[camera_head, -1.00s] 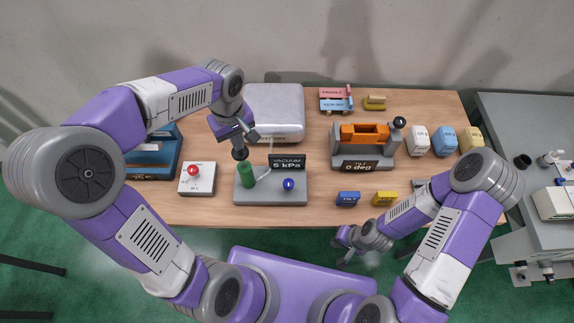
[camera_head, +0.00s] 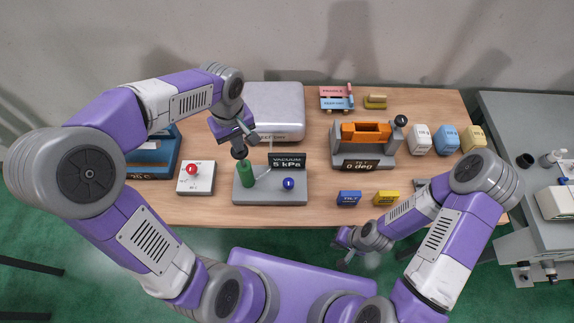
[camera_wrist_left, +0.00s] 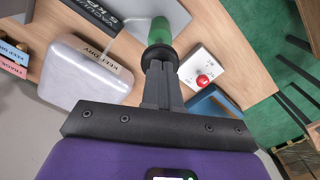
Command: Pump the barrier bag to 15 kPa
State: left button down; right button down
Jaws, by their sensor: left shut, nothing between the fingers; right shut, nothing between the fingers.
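The vacuum station (camera_head: 270,197) is a grey base with a green pump cylinder (camera_head: 247,174), a blue knob (camera_head: 289,184) and a black display (camera_head: 287,162). The display seems to read 5 or 6 kPa; the digit is blurred. The silvery barrier bag (camera_head: 275,108) lies behind the station. My left gripper (camera_head: 240,147) is shut over the dark top of the green cylinder; the left wrist view also shows its closed fingers (camera_wrist_left: 160,75) at the black cap (camera_wrist_left: 161,55). My right gripper (camera_head: 345,250) is shut and empty in front of the table.
A red-button box (camera_head: 196,178) stands left of the station, with a blue machine (camera_head: 150,155) behind it. A tilt fixture (camera_head: 362,146) with an orange cradle is at right. Blue (camera_head: 348,198) and yellow (camera_head: 386,198) blocks lie near the front edge. Several coloured weights stand further right.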

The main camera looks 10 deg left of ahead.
pick_arm(q)
jog(key=shift+f+b, duration=0.8)
jog(key=shift+f, duration=0.35)
jog(key=shift+r, duration=0.15)
jog(key=shift+r+p, duration=2.95)
jog(key=shift+r, duration=0.55)
